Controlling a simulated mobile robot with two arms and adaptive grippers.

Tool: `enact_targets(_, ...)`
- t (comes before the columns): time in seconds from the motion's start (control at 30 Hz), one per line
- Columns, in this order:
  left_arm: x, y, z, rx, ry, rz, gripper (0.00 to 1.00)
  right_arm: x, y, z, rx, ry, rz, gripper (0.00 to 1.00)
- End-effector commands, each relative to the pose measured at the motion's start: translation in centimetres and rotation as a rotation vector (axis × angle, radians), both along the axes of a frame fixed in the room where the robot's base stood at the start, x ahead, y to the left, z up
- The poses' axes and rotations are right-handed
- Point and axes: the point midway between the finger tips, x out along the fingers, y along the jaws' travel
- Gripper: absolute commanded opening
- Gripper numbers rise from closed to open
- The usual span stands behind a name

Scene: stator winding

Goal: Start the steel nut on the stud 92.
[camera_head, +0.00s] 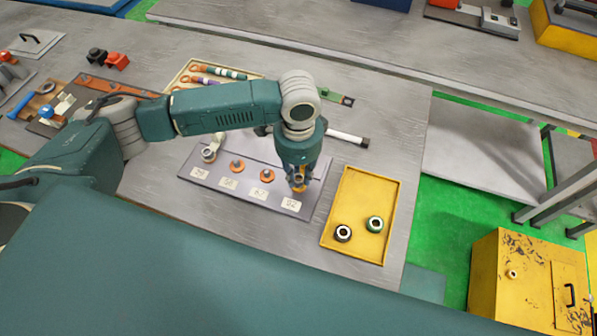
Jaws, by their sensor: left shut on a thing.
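A grey terminal plate (228,177) lies on the bench with a row of studs and white number labels. The label 92 (291,204) is at its right end. My left gripper (299,186) points down over that end, right at the place of stud 92. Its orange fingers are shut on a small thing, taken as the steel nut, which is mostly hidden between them. The stud under it is hidden too, so I cannot tell whether nut and stud touch. Orange lugs (267,176) sit on the two middle studs. My right gripper is not in view.
A tool with a pale shaft (347,138) lies behind my gripper. A tray of banded cables (190,67) is behind my arm. Bare bench lies around the yellow tray.

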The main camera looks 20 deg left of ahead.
Motion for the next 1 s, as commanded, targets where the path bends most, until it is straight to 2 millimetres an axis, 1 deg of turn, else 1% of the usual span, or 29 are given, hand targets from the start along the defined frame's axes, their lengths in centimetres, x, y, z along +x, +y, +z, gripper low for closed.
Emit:
enact_targets(0.33, 0.01, -0.03, -0.02, -0.001, 0.0, 0.0, 0.0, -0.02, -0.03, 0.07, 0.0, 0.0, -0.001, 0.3)
enact_targets(0.63, 0.02, -0.06, -0.54, -0.001, 0.0, -0.001, 0.0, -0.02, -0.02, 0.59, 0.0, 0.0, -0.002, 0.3)
enact_targets(1.0, 0.04, -0.05, -0.68, -0.001, 0.0, -0.001, 0.0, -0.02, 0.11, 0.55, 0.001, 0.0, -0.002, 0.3)
